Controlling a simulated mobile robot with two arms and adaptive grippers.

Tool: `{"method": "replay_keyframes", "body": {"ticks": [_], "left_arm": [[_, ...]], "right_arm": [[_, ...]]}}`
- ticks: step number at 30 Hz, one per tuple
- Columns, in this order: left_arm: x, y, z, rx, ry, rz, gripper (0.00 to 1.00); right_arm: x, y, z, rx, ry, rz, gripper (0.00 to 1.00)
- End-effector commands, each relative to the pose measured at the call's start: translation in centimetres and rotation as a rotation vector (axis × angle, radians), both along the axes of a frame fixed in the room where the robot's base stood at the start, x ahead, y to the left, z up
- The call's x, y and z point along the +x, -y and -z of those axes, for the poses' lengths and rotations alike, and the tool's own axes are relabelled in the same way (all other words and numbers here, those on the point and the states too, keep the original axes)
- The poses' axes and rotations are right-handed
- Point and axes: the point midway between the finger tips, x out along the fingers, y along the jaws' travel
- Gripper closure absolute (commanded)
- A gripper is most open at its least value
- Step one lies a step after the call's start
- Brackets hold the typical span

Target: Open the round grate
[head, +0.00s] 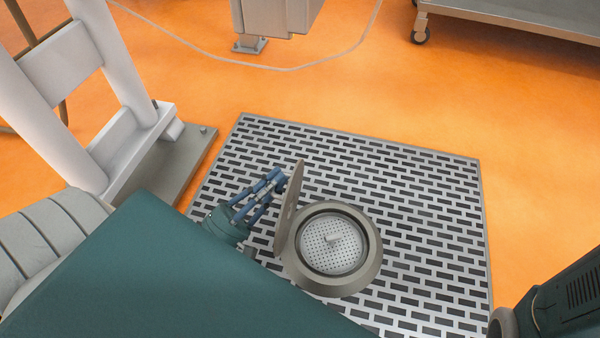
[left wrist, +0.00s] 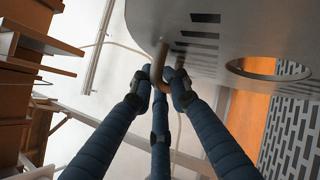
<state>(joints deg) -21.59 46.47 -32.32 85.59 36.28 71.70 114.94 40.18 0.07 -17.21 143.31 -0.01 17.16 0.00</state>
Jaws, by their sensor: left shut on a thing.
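The round grate (head: 290,207) stands raised on edge at the left side of the round drain opening (head: 363,270). Inside the opening sits a perforated strainer (head: 335,245) with a small grip on top. My left gripper (head: 268,190) is at the left face of the raised grate. In the left wrist view the grate (left wrist: 230,30) is a large grey disc with slots and a round hole. There the blue fingers of my left gripper (left wrist: 164,82) are shut on its brownish handle (left wrist: 161,62). My right gripper is not in view.
A slotted metal floor panel (head: 430,215) surrounds the drain on the orange floor. A white frame (head: 130,120) on a metal base plate stands at the left. A wheeled metal table (head: 510,18) is at the top right. The panel right of the drain is clear.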

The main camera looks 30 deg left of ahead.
Motion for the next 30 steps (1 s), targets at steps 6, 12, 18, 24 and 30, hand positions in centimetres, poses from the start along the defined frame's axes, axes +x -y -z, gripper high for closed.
{"method": "replay_keyframes", "body": {"ticks": [6,12,18,24,30], "left_arm": [[-1.1,-3.1,2.0,-0.101,0.005,0.002,1.00],[-1.8,-5.0,2.7,-0.125,0.009,0.006,1.00],[-2.1,-5.9,3.1,-0.125,0.009,0.007,1.00],[-2.2,-6.2,3.1,-0.127,0.010,0.007,1.00],[-2.2,-6.2,3.0,-0.127,0.011,0.007,1.00]], "right_arm": [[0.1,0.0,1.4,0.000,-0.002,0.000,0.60],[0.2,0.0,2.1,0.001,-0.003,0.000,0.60],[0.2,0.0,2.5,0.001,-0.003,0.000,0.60],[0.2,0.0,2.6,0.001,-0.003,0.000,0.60],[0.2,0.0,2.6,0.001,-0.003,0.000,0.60]]}}
